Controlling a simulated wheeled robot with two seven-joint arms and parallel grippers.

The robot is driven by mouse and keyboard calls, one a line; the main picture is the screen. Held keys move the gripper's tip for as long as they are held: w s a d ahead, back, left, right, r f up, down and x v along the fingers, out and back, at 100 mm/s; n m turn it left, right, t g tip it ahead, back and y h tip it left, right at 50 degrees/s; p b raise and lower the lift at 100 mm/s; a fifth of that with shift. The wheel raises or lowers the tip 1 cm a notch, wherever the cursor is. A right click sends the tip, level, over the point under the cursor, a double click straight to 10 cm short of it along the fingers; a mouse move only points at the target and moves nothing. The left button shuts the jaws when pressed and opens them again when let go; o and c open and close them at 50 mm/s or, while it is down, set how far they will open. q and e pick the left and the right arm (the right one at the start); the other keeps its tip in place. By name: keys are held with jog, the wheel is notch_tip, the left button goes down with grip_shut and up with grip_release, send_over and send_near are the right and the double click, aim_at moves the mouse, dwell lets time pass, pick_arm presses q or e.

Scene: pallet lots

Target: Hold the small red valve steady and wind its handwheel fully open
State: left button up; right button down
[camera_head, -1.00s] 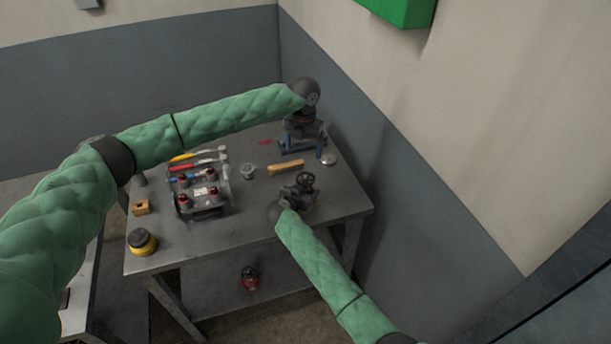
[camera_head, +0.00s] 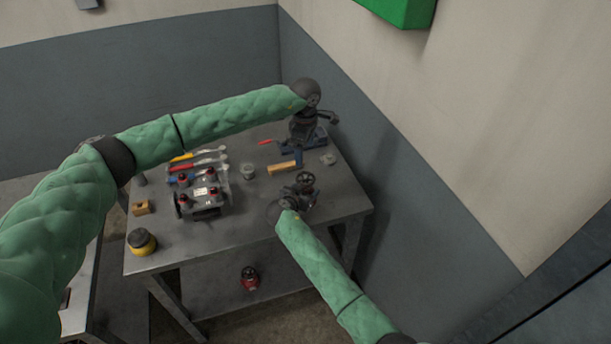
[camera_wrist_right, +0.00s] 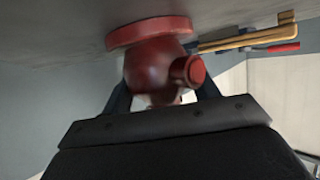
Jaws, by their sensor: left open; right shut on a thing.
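The small red valve (camera_wrist_right: 152,68) fills the middle of the right wrist view, its round flange against the grey tabletop and a stub facing right. My right gripper (camera_wrist_right: 160,92) has its dark fingers on both sides of the valve body and is shut on it. In the head view, a dark handwheel (camera_head: 306,179) shows above my right gripper (camera_head: 298,196), which hides most of the valve. My left gripper (camera_head: 312,148) is open and empty over the back right of the table, apart from the handwheel.
On the table (camera_head: 240,242) are a grey fixture with red-topped parts (camera_head: 204,196), hand tools (camera_head: 198,164), a wooden-coloured bar (camera_head: 281,168), a small metal cup (camera_head: 248,171) and a yellow-black round object (camera_head: 142,241). Another red object (camera_head: 249,277) sits on the lower shelf. Walls stand behind and right.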

aim_at(306, 178)
pick_arm(q)
notch_tip(306, 178, down, 12)
jog(key=m, duration=1.3)
dwell(0.3)
jog(key=shift+d, duration=0.1)
jog(key=c, duration=1)
jog(key=shift+n, duration=0.7)
jog(key=o, duration=1)
